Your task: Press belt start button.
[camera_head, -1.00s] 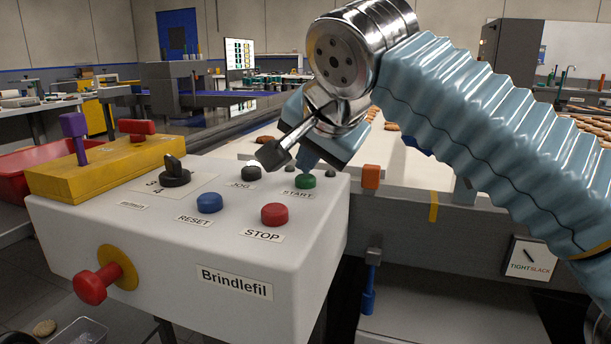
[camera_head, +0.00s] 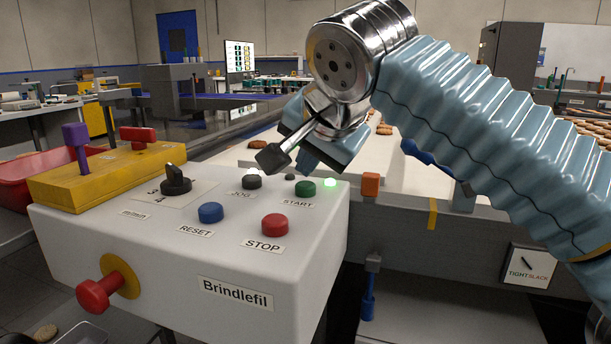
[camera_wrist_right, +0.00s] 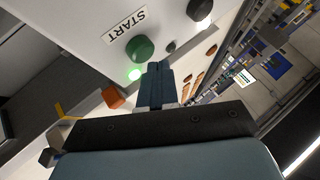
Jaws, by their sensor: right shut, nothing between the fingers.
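The green START button (camera_head: 305,188) is on the top of the white control box (camera_head: 120,250). A small lamp (camera_head: 330,183) beside it glows green. The button (camera_wrist_right: 140,48) and lit lamp (camera_wrist_right: 135,74) also show in the right wrist view. My right gripper (camera_head: 309,167) is just above and behind the button, its fingers shut and empty. In the right wrist view the closed fingertips (camera_wrist_right: 157,68) are beside the button, with a small visible gap. My left gripper is not in view.
The blue RESET (camera_head: 210,212), red STOP (camera_head: 275,225) and black JOG (camera_head: 252,181) buttons sit close by. A black rotary knob (camera_head: 176,181) and yellow block (camera_head: 105,177) stand left. The white belt (camera_head: 430,181) with biscuits runs behind.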

